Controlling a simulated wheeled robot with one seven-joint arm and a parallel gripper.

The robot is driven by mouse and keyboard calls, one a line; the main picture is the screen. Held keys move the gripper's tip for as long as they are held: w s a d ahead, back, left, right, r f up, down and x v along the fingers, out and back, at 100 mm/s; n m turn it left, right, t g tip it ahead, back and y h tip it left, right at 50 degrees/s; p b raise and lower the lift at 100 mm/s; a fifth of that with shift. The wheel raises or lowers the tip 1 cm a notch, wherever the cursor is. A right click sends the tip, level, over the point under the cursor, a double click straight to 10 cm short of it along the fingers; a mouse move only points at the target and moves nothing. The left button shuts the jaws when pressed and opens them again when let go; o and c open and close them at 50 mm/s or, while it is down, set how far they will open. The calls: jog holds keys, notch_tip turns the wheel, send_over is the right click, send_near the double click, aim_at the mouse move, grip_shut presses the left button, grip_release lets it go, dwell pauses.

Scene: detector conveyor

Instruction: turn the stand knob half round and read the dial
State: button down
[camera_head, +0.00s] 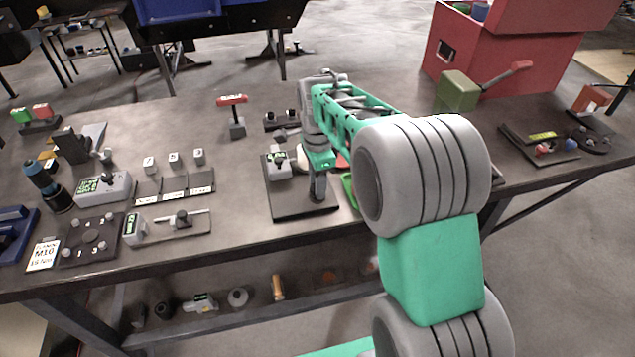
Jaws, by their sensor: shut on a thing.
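The stand is a black base plate (290,209) near the front middle of the bench. My gripper (318,192) reaches down over the right part of the plate, right of the gauge. It is shut, and the stand knob appears to be between its fingers. The knob is mostly hidden by the gripper, so its turn angle cannot be told.
Left of the stand are a caliper-like fixture (185,219), labelled blocks on plates (174,185) and a grey meter (103,188). A red-topped lever (233,101) stands behind. A red box (500,59) and green block (457,91) stand at right.

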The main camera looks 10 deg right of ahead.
jog(key=c, duration=0.9)
grip_release()
notch_tip(320, 180, up, 7)
jog(key=shift+f+b, duration=0.1)
jog(key=shift+b, duration=0.45)
jog(key=shift+r, duration=0.5)
jog(key=s+f+n+t, duration=0.1)
jog(key=s+n, duration=0.4)
jog(key=s, duration=0.1)
jog(key=s+f+n+t, duration=0.1)
jog(key=s+n, duration=0.5)
jog(key=s+f+n+t, duration=0.1)
jog(key=s+n, duration=0.5)
jog(key=s, duration=0.1)
jog(key=shift+a+f+t, duration=0.1)
jog(key=shift+f+t, duration=0.2)
